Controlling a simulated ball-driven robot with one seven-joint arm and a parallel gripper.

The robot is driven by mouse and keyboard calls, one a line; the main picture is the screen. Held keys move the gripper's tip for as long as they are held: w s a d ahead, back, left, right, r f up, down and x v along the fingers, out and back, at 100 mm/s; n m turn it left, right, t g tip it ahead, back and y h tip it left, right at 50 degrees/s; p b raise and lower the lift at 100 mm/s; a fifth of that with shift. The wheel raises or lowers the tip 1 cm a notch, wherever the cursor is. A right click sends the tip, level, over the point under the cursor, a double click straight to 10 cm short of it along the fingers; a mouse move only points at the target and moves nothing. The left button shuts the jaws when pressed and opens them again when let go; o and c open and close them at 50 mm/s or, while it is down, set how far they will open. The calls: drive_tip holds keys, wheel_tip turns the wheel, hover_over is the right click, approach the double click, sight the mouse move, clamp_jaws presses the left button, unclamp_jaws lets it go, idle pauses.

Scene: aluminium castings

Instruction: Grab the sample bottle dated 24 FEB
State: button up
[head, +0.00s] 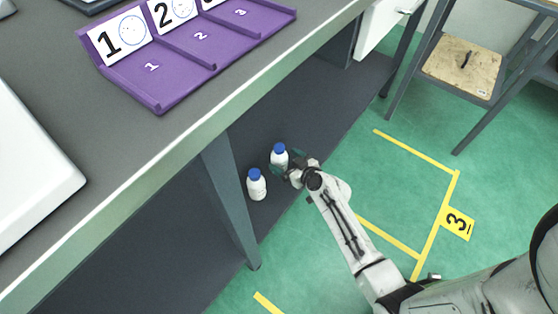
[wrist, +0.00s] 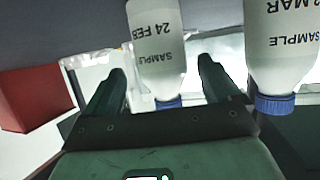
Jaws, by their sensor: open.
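The sample bottle dated 24 FEB (wrist: 156,45) is white with a blue cap. It appears upside down in the wrist view, between my two fingers, with its label facing the camera. In the head view it is the farther bottle (head: 279,153), standing upright on the low shelf under the bench. My gripper (head: 284,169) is at this bottle; it also shows in the wrist view (wrist: 162,72). It is open, with a finger on each side and visible gaps. A second bottle (head: 256,186) stands nearby, its label ending in MAR in the wrist view (wrist: 283,45).
The grey shelf (head: 330,108) lies under the workbench (head: 190,110). A bench leg (head: 230,195) stands close to the second bottle. A red block (wrist: 35,95) shows at the left in the wrist view. A purple numbered rack (head: 170,75) lies on the bench top.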

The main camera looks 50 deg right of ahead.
drive_tip(key=shift+b+x, duration=0.65)
drive_tip(key=shift+x, duration=2.1)
drive_tip(key=shift+a+f, duration=0.1)
drive_tip(key=shift+a, duration=0.05)
drive_tip(key=c, duration=1.2)
drive_tip(key=shift+c, duration=0.2)
